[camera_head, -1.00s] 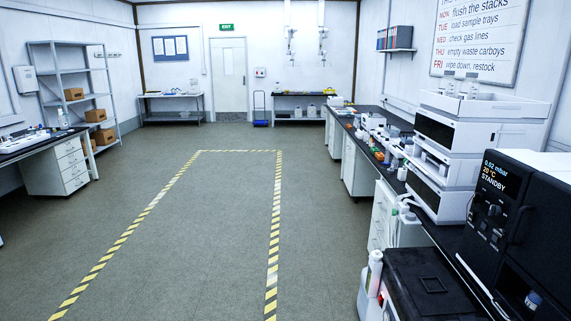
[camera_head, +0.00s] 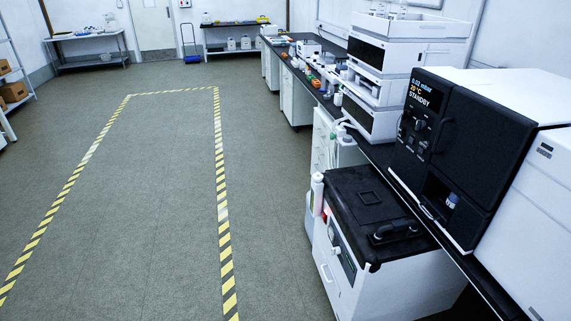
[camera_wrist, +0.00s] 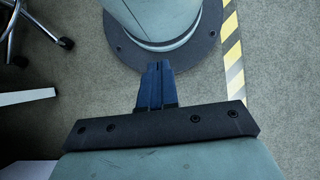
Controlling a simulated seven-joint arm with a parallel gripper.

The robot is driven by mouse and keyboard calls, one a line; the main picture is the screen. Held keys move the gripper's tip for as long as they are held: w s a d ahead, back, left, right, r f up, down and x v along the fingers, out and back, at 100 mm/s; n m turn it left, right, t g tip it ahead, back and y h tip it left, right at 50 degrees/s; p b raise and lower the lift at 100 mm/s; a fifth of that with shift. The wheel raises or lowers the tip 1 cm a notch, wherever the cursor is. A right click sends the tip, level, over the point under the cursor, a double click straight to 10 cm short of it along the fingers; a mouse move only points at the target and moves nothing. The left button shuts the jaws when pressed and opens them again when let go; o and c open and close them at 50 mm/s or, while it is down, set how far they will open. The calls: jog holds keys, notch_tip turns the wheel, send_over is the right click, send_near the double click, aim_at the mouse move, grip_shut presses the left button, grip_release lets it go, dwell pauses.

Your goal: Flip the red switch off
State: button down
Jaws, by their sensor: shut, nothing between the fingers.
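I cannot make out a red switch in either view. A black instrument (camera_head: 465,150) stands on the right-hand bench in the head view, with a lit "STANDBY" display, a knob and small controls on its front. A small red patch shows at the side of a white cabinet with a black top (camera_head: 372,205), too small to identify. My gripper (camera_wrist: 158,66) shows in the wrist view with its dark blue fingers together and empty, pointing over the floor beside my own base. It is not visible in the head view.
The dark bench (camera_head: 378,155) runs along the right, carrying stacked white instruments (camera_head: 372,88) and small bottles. A white bottle (camera_head: 317,192) stands beside the cabinet. Yellow-black tape (camera_head: 222,212) marks open floor (camera_head: 150,190). Chair legs (camera_wrist: 28,30) show in the wrist view.

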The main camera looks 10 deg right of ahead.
jog(key=w+d+n+t+h, duration=0.2)
jog(key=w+d+h, duration=0.15)
jog(key=w, duration=1.15)
jog(key=w+d+n+t+h, duration=0.2)
jog(key=w+d+t, duration=0.15)
jog(key=w, duration=1.05)
jog(key=w+d+n+t+h, duration=0.1)
jog(key=w+d+n+h, duration=0.2)
jog(key=w, duration=1.2)
jog(key=w+r+n+t+h, duration=0.1)
jog(key=w+r+n+t, duration=0.2)
jog(key=w, duration=0.5)
jog(key=w+r+n+t+h, duration=0.1)
jog(key=w+r+n+t, duration=0.2)
jog(key=w, duration=0.6)
jog(key=w+d+r+n+t+h, duration=0.1)
jog(key=w+r+n+t+h, duration=0.1)
jog(key=w+n+t, duration=0.4)
jog(key=w+n, duration=0.1)
jog(key=w, duration=0.2)
jog(key=shift+r+n+t, duration=0.3)
jog(key=shift+r+t, duration=0.05)
jog(key=shift+r, duration=0.05)
jog(key=shift+d, duration=0.1)
jog(key=d+r, duration=0.1)
jog(key=d, duration=0.7)
jog(key=shift+d, duration=0.35)
